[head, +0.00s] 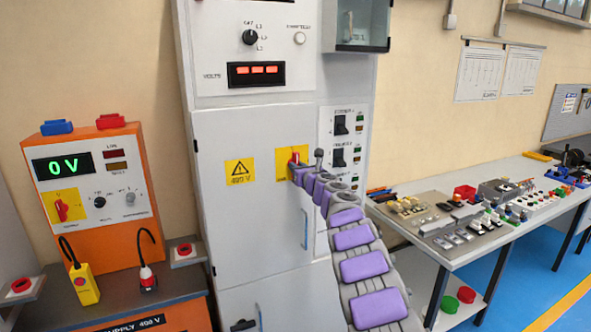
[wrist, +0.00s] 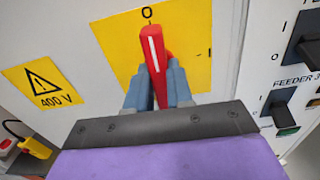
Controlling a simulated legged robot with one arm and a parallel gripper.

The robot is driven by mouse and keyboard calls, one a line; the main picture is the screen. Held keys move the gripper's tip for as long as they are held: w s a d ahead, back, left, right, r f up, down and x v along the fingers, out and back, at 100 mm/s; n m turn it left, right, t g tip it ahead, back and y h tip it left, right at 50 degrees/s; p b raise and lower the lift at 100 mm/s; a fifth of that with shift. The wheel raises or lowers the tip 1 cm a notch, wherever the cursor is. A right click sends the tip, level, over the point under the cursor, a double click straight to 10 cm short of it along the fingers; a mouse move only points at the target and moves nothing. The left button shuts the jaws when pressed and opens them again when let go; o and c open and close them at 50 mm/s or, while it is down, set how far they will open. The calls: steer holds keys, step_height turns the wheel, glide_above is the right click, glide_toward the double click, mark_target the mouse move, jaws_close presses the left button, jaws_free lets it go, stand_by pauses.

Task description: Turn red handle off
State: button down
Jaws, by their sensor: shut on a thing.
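The red handle (wrist: 152,50) stands on a yellow plate (wrist: 115,45) on the grey cabinet. In the wrist view the handle is near upright, its white line pointing toward the "O" mark; an "I" mark is to the right. My gripper (wrist: 157,85) is shut on the red handle, one finger on each side. In the head view the red handle (head: 295,158) shows as a small red patch at the end of my arm, with my gripper (head: 297,168) at it. The fingers hide the handle's lower part.
A 400 V warning label (head: 240,172) is left of the handle. Feeder switches (head: 341,125) are on the cabinet's right. An orange supply unit (head: 95,185) reading 0 V stands left. A bench (head: 450,252) with several parts is right.

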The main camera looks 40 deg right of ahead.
steer(key=shift+a+f+n, duration=0.1)
steer(key=shift+f+n, duration=0.25)
steer(key=shift+n, duration=0.05)
steer(key=c, duration=1.2)
jaws_free()
steer(key=shift+w, duration=0.2)
steer(key=shift+o, duration=1)
steer(key=shift+s+d+r, duration=0.1)
steer(key=shift+d+r, duration=0.05)
steer(key=shift+d, duration=0.15)
steer(key=b+v, duration=0.5)
steer(key=v, duration=1.2)
